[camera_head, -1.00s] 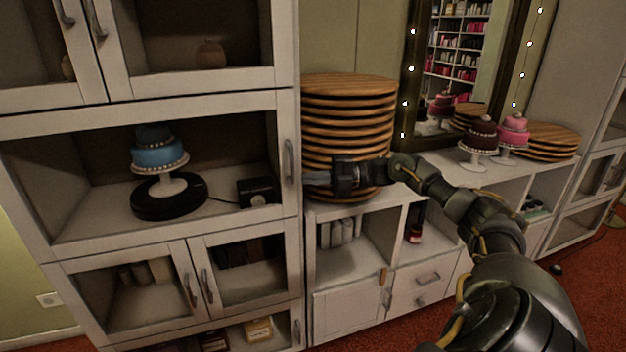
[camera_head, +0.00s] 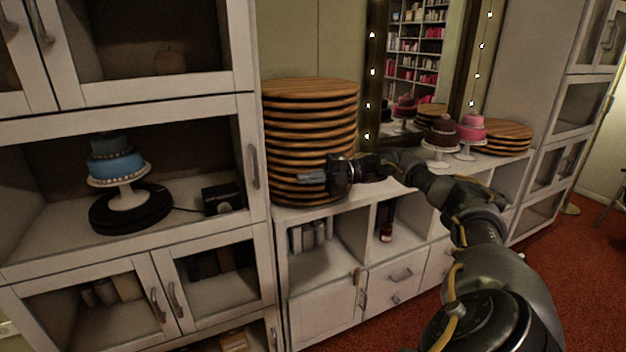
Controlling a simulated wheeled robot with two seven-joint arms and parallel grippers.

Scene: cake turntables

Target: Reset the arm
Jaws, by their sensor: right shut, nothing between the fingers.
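My right gripper (camera_head: 312,178) shows in the head view with its arm reaching in from the lower right. Its fingers are shut with nothing between them and point left. It is in front of the lower part of a tall stack of round wooden boards (camera_head: 310,115) and hides some of them; I cannot tell whether it touches them. The cabinet door handle (camera_head: 253,166) is to the left of the fingertips, apart from them. My left gripper is not in view.
A blue tiered cake (camera_head: 116,160) stands on a black turntable (camera_head: 130,212) in the cabinet, beside a black box (camera_head: 222,198). A brown cake (camera_head: 441,133) and a pink cake (camera_head: 470,130) stand on the counter near more boards (camera_head: 508,134).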

